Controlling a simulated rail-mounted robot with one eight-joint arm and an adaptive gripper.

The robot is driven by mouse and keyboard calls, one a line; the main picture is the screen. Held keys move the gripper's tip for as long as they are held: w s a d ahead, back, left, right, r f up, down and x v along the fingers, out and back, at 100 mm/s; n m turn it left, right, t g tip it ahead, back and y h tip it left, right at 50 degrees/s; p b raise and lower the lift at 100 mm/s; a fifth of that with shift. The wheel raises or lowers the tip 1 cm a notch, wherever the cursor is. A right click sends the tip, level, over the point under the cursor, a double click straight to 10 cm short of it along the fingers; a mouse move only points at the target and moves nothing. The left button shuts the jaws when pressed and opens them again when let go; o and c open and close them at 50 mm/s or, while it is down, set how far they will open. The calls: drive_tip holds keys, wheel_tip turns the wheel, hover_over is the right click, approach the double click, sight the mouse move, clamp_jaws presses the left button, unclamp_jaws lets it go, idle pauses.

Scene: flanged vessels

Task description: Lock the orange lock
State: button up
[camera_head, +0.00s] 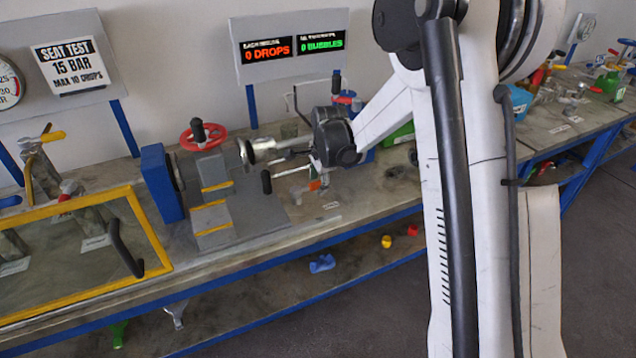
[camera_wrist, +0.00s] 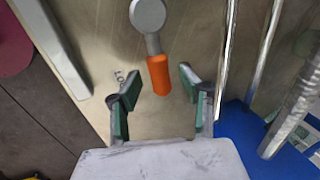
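The orange lock shows in the wrist view as a short orange grip (camera_wrist: 159,76) on a grey lever with a round grey head. It points down the picture toward my gripper. My gripper (camera_wrist: 158,88) is open, with one green-padded finger on each side of the orange end. The orange end lies between the fingertips in the picture; I see a gap on both sides. I cannot tell the depth between them. In the head view a small orange patch (camera_head: 315,185) shows below my dark wrist, and my fingers there are hard to make out.
A grey and blue test rig with a red handwheel (camera_head: 203,136) stands left of my wrist on the workbench (camera_head: 330,208). Metal rods (camera_wrist: 263,50) and a blue part (camera_wrist: 238,125) lie close on the right in the wrist view. A yellow-framed panel (camera_head: 150,232) is farther left.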

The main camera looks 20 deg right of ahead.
drive_tip(key=shift+f, duration=0.3)
drive_tip(key=shift+c, duration=0.4)
clamp_jaws()
